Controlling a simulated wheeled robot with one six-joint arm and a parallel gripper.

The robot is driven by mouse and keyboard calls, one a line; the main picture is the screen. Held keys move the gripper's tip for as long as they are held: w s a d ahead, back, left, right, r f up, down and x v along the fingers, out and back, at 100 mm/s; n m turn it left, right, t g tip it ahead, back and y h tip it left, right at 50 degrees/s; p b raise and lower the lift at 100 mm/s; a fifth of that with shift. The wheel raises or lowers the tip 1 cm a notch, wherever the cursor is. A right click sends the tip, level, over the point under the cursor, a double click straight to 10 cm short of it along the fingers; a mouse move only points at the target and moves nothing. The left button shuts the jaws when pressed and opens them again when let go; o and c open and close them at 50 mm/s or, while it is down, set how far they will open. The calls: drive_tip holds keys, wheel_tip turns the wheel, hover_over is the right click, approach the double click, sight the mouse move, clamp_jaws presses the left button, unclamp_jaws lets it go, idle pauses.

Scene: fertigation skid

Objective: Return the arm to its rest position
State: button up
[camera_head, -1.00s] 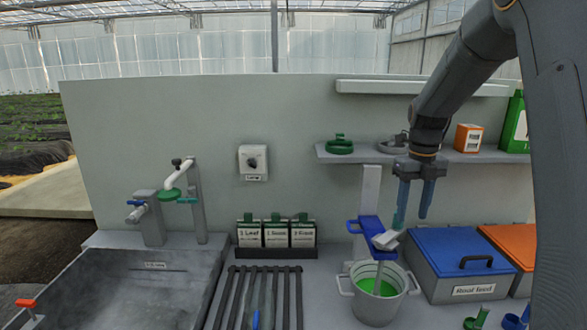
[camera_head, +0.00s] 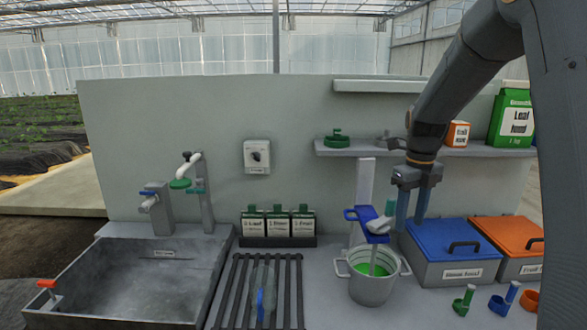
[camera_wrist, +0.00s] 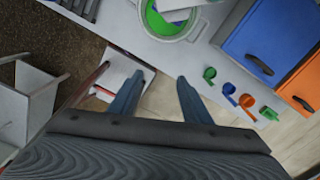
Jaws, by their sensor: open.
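My gripper (camera_head: 412,208) hangs from my arm at the right of the head view, its two blue fingers pointing down. It is open, and nothing shows between the fingers. In the head view it appears beside the blue bracket (camera_head: 372,224) and above the pot's right side, near the blue-lidded bin. In the wrist view my gripper (camera_wrist: 158,90) has its fingers apart, with floor and a white surface beyond them. The pot (camera_head: 372,288) holds green liquid, and a grey stem reaches down into it from the bracket. The pot also shows in the wrist view (camera_wrist: 198,32).
A blue-lidded bin (camera_head: 450,270) and an orange-lidded bin (camera_head: 522,268) stand at right, with small scoops (camera_head: 463,300) in front. A shelf (camera_head: 460,150) is behind my arm. A sink (camera_head: 120,285), drain rack (camera_head: 258,290) and bottles (camera_head: 278,226) are at left.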

drive_tip(key=s+a+f+n+b, duration=0.5)
drive_tip(key=s+f+n, duration=0.4)
drive_tip(key=n, duration=0.6)
drive_tip(key=s+a+f+n+t+b, duration=0.1)
drive_tip(key=s+a+f+n+b, duration=0.4)
drive_tip(key=s+f+n, duration=0.4)
drive_tip(key=s+a+n, duration=0.1)
drive_tip(key=s+n, duration=0.1)
drive_tip(key=n, duration=0.5)
drive_tip(key=shift+s+f, duration=0.25)
